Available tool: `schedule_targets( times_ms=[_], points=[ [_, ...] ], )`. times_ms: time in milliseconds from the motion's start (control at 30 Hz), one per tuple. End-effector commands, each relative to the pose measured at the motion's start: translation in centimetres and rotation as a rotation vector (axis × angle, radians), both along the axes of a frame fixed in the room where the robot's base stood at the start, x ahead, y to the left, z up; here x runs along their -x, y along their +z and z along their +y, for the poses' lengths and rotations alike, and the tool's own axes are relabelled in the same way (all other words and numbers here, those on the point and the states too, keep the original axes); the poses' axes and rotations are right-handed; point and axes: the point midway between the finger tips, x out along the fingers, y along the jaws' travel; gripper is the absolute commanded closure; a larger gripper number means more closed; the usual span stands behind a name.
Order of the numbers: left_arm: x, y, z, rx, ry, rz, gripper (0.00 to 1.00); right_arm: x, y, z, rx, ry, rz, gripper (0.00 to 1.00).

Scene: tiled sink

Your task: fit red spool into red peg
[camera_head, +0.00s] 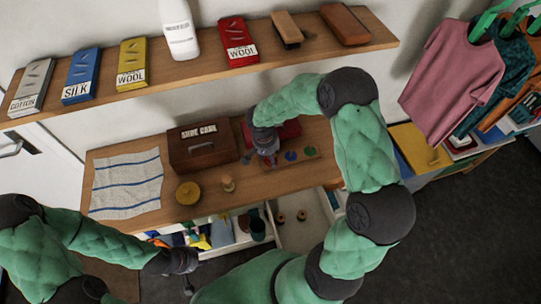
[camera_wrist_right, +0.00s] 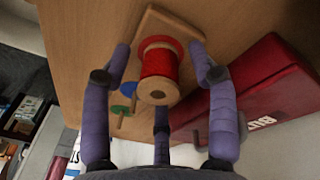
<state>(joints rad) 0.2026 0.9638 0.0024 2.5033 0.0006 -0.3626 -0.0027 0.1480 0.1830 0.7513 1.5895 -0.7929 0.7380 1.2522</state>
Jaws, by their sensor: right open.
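The red spool (camera_wrist_right: 159,66) has wooden ends and stands over the peg board (camera_wrist_right: 188,27) in the right wrist view. My right gripper (camera_wrist_right: 162,75) is open, its fingers spread around the spool. The red peg is hidden, and I cannot tell whether the spool sits on it. Blue and green discs with pegs (camera_wrist_right: 129,90) show beside the spool; the board also shows in the head view (camera_head: 312,153). In the head view my right gripper (camera_head: 267,150) is at the board's left end. My left gripper (camera_head: 186,266) is low, before the drawer; its fingers are too small to read.
A brown shoe care box (camera_head: 204,146) stands left of the board, and a red box (camera_wrist_right: 262,88) is close behind it. A yellow round tin (camera_head: 188,193) and a small wooden piece (camera_head: 228,183) stand in front. An open drawer (camera_head: 318,233) below holds more spools.

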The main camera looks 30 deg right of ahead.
Motion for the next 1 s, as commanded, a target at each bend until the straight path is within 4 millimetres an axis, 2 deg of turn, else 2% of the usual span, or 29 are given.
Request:
schedule_targets(
  times_ms=[267,700,800,1000],
  points=[
    [0.0,0.5,0.0,0.0,0.0,0.0,0.6,-0.1,0.8,0.0,0.001,-0.001,-0.002,0.41],
    [0.0,1.3,0.0,0.0,0.0,0.0,0.6,-0.3,9.1,1.3,0.0,0.001,-0.004,0.41],
    [0.0,1.4,0.0,0.0,0.0,0.0,0.6,-0.3,10.5,1.6,0.001,0.001,-0.004,0.41],
    [0.0,1.5,0.0,0.0,0.0,0.0,0.6,-0.3,12.0,1.8,0.0,0.0,-0.001,0.41]
  ],
)
